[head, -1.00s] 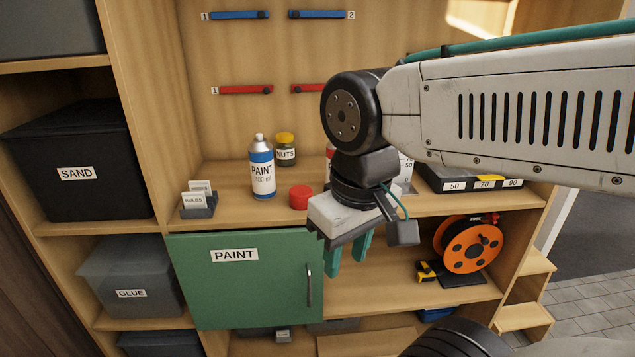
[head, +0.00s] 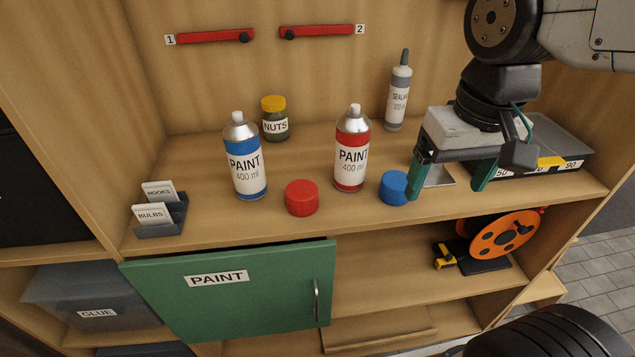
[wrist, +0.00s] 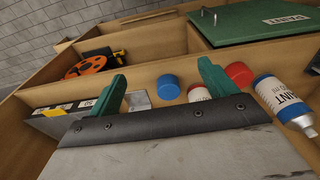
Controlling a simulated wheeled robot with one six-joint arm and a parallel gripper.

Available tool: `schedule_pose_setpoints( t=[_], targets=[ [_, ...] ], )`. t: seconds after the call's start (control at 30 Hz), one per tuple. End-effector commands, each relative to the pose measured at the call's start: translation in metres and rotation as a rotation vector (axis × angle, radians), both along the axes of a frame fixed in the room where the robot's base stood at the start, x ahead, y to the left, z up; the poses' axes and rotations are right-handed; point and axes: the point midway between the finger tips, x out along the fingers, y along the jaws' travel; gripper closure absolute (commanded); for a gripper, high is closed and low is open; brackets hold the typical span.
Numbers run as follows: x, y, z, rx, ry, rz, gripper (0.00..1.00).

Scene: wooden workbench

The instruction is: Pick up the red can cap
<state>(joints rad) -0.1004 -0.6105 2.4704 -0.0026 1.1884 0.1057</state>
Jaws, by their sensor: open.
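The red can cap (head: 301,198) sits on the wooden shelf, in front of and between the blue paint can (head: 246,160) and the red paint can (head: 351,150). In the wrist view the red cap (wrist: 238,74) is just beyond the right finger. A blue can cap (head: 394,187) stands right of the red can; it also shows in the wrist view (wrist: 170,87), between the fingers' directions. My gripper (head: 446,190) is open and empty, fingers pointing down, near the shelf's front edge, right of the blue cap and well right of the red cap.
A nuts jar (head: 274,118) and a sealant tube (head: 399,95) stand at the back. A card holder (head: 161,212) is at left. A dark case with numbered labels (head: 545,150) is at right. The green paint door (head: 230,295) hangs below the shelf edge.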

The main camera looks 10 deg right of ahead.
Motion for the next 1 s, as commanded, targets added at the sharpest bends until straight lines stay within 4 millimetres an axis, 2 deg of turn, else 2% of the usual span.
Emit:
schedule_pose_setpoints(
  t=[0.03, 0.1, 0.3, 0.4, 0.5, 0.6, 0.7, 1.0],
  targets=[
    [0.020, 0.014, 0.000, 0.001, 0.019, 0.008, 0.16],
    [0.047, 0.036, -0.001, 0.004, 0.033, 0.005, 0.16],
    [0.111, 0.111, -0.019, 0.002, 0.070, -0.008, 0.16],
    [0.131, 0.145, -0.032, -0.001, 0.082, -0.016, 0.16],
    [0.143, 0.170, -0.043, -0.004, 0.089, -0.022, 0.16],
    [0.149, 0.185, -0.050, -0.005, 0.092, -0.026, 0.16],
    [0.151, 0.191, -0.058, -0.007, 0.095, -0.029, 0.16],
    [0.150, 0.186, -0.094, -0.007, 0.096, -0.031, 0.16]
  ],
)
